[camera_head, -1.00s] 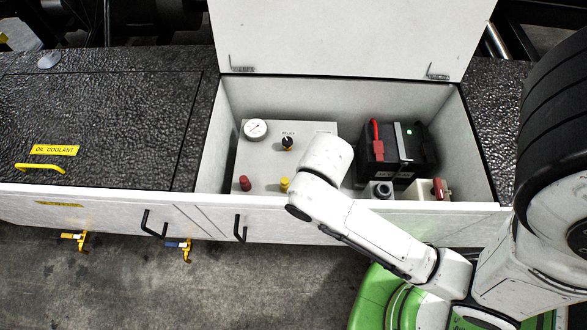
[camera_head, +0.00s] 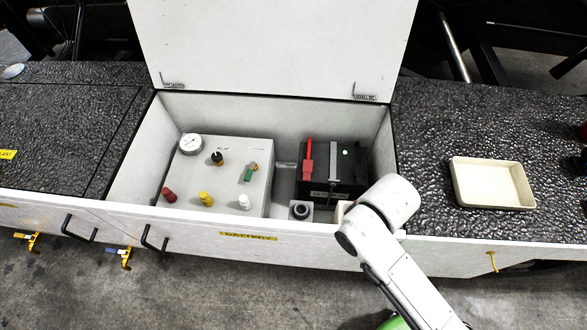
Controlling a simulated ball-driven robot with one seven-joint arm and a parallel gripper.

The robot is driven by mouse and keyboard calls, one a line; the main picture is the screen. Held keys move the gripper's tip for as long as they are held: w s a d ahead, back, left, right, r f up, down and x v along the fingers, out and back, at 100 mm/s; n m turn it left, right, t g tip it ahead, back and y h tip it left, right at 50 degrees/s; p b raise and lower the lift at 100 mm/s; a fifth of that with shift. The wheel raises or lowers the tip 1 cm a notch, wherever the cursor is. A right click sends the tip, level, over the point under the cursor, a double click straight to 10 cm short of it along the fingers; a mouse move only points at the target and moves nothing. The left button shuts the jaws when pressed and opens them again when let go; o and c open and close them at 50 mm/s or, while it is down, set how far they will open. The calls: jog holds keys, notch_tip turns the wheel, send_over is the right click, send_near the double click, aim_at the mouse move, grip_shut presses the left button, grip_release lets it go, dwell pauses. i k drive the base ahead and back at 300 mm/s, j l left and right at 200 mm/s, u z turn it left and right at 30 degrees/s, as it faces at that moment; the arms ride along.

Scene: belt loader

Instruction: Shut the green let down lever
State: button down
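My white arm comes in from the lower right. Its visible rounded joint is in front of the compartment's right front corner, clear of the lever. My gripper does not show in the view.
The compartment lid (camera_head: 275,45) stands open behind. The panel also holds a gauge (camera_head: 191,144), a black knob (camera_head: 216,158), and red, yellow and white knobs. A black battery (camera_head: 333,165) stands to its right. A cream tray (camera_head: 492,205) lies on the black deck at right.

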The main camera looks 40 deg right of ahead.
aim_at(249, 171)
jog(key=k+z, duration=0.1)
jog(key=i+l+u, duration=0.3)
jog(key=l+u, duration=0.25)
jog(key=i+l+u, duration=0.3)
jog(key=k+l, duration=0.05)
jog(key=k, duration=0.05)
